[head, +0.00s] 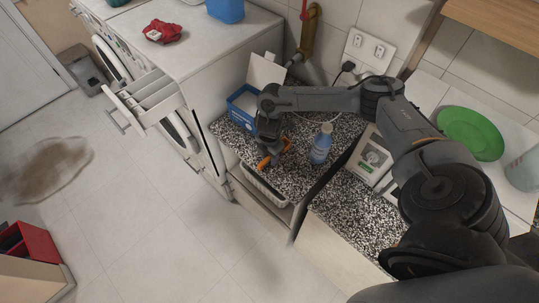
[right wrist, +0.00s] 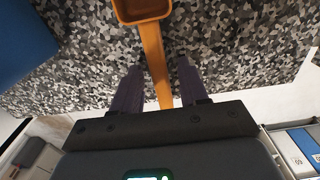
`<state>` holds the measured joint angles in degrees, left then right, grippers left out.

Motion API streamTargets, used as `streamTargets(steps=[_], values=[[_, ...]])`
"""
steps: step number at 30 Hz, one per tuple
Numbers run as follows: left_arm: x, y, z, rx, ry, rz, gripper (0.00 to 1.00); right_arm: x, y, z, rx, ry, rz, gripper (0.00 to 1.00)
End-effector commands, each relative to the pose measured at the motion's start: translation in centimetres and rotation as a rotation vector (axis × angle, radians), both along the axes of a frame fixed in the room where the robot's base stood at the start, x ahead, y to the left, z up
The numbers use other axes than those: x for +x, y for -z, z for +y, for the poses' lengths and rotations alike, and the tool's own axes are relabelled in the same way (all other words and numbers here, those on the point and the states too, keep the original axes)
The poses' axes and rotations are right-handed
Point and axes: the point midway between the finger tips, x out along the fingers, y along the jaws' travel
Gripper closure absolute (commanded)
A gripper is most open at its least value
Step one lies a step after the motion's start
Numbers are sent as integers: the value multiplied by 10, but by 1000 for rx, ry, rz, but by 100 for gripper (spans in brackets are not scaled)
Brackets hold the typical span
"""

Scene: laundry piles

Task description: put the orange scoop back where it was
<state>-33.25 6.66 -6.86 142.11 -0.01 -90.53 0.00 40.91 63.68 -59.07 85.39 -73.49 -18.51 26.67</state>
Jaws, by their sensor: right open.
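The orange scoop (head: 286,145) lies on the speckled dark counter (head: 300,180), near its front edge. In the right wrist view its square bowl is at the top, and its handle (right wrist: 155,58) runs down between my fingers. My right gripper (head: 270,152) is over the scoop; in the right wrist view (right wrist: 160,85) its two fingers stand apart on either side of the handle, with visible gaps. It is open. Part of the scoop is hidden by the gripper in the head view. My left gripper is not in view.
A blue box (head: 240,108) with a raised white flap stands behind my gripper. A blue bottle (head: 320,146) stands close on the right. A white package (head: 371,156) is farther right. Left of the counter is a white machine with its drawer (head: 150,97) pulled out.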

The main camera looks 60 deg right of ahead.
Motion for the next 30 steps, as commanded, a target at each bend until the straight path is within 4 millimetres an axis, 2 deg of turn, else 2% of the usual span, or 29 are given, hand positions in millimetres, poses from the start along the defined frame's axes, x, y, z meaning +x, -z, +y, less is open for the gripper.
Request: streamTargets(steps=[5,8,15,21,26,29,30], values=[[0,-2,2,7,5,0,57,1,-11,0,1,1,-2,57],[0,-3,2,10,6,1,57,1,-25,0,0,-1,-3,57],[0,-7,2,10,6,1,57,1,-70,0,-1,-1,-4,57],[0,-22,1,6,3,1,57,1,-105,0,-1,0,-3,57],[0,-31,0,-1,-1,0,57,1,-118,2,2,-3,-4,57],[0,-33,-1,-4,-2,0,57,5,-115,15,9,-29,-19,57],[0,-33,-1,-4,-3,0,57,8,-110,26,16,-50,-36,57]])
